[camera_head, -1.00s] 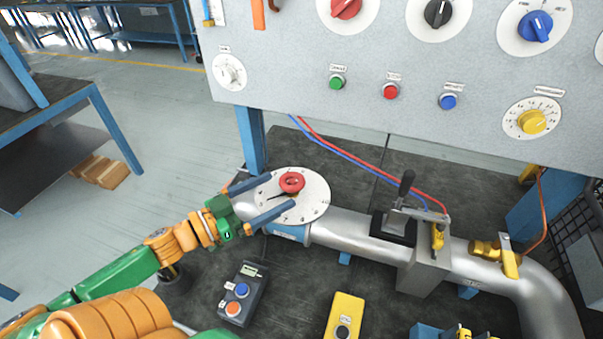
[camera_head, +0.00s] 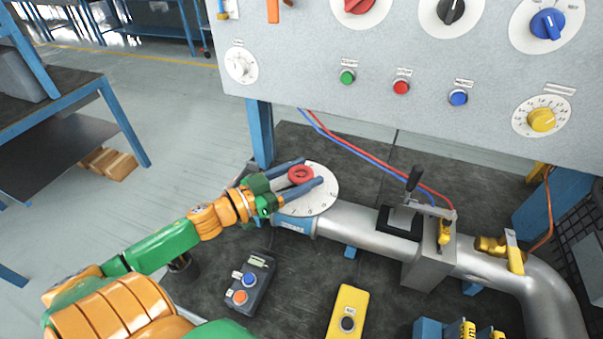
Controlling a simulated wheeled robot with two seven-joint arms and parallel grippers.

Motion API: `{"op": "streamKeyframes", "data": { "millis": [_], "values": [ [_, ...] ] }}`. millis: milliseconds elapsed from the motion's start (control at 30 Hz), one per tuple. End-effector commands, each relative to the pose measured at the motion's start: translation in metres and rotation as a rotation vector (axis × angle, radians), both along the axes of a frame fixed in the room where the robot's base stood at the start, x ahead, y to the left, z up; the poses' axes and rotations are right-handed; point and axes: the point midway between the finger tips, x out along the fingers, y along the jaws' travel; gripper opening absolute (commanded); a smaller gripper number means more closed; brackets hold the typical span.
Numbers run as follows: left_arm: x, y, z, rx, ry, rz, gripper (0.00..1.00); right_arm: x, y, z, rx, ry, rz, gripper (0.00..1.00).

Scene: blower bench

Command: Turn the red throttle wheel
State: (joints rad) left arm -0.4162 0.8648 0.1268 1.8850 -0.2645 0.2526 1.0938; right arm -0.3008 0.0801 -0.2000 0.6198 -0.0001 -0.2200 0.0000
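The red throttle wheel (camera_head: 301,174) sits on a white round dial (camera_head: 323,199) with marks around its edge, above the silver pipe (camera_head: 347,219). My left gripper (camera_head: 313,171) reaches in from the left over the dial. Its two blue fingers lie on opposite sides of the red wheel and appear closed against it. The fingers and the gripper body hide the left part of the dial, and its pointer cannot be seen. My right gripper is not in view.
A grey panel (camera_head: 300,75) with knobs and push buttons stands behind the pipe. A black lever clamp (camera_head: 414,180) and a brass valve (camera_head: 490,244) are along the pipe to the right. A dark button box (camera_head: 258,270) and a yellow box (camera_head: 346,322) lie in front.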

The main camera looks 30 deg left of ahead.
Motion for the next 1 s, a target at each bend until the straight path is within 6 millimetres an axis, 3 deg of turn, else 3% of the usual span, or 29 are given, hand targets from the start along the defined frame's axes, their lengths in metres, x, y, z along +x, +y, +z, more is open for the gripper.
{"op": "streamKeyframes", "data": {
  "millis": [367,700,1000],
  "values": [
    [0.0,0.0,0.003,-0.006,0.001,0.063,0.13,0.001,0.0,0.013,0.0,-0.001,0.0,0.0],
    [0.0,0.0,0.003,-0.013,0.002,0.314,0.13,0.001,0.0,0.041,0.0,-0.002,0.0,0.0],
    [0.0,0.001,-0.001,-0.008,0.002,0.531,0.13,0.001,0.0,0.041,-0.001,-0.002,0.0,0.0]
  ]
}}
